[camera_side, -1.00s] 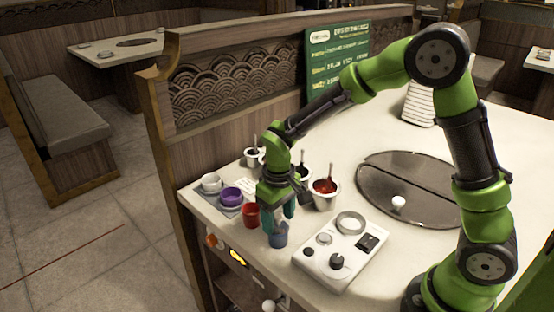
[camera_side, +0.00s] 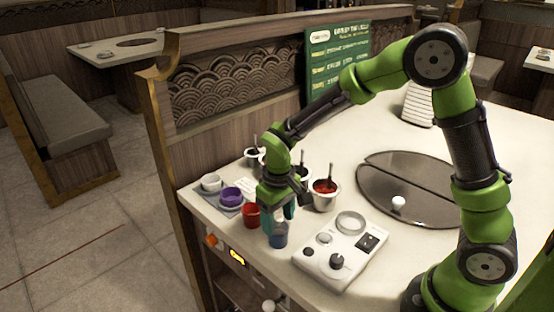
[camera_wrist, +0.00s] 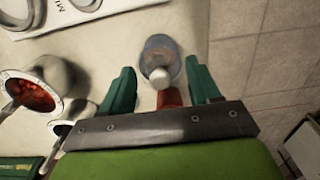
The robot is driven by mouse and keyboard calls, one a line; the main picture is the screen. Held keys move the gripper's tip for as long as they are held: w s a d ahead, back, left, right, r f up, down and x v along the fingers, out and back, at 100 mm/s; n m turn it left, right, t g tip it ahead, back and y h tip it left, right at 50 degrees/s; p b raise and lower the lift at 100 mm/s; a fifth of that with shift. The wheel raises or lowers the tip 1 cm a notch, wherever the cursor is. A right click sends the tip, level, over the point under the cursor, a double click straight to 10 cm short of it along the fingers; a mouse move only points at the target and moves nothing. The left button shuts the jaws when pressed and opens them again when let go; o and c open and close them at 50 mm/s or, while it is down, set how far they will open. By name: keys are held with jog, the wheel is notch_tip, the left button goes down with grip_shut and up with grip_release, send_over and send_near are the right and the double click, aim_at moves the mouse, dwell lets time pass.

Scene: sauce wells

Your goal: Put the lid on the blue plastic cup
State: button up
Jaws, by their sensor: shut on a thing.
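The blue plastic cup (camera_side: 279,240) stands near the table's front-left edge, just below my gripper (camera_side: 279,222). It also shows in the wrist view (camera_wrist: 159,46) as a round bluish shape. The lid (camera_wrist: 160,76) looks pale and translucent with a whitish knob, and it lies over the cup between my fingers. My gripper (camera_wrist: 162,82) is shut on the lid, one teal finger on each side. Whether the lid is fully seated on the rim I cannot tell, because the fingers hide part of it in the side view.
A red cup (camera_side: 251,214) stands close to the left, with purple (camera_side: 231,196) and white (camera_side: 211,183) cups on a tray behind. A pot of red sauce (camera_side: 325,194) stands behind right. A white panel with knobs (camera_side: 338,255) lies to the right. The table edge is close.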

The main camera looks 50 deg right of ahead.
jog(key=o, duration=1.2)
jog(key=shift+o, duration=0.2)
jog(key=shift+r, duration=3.55)
jog(key=shift+c, duration=0.3)
grip_shut()
jog(key=shift+f, duration=0.15)
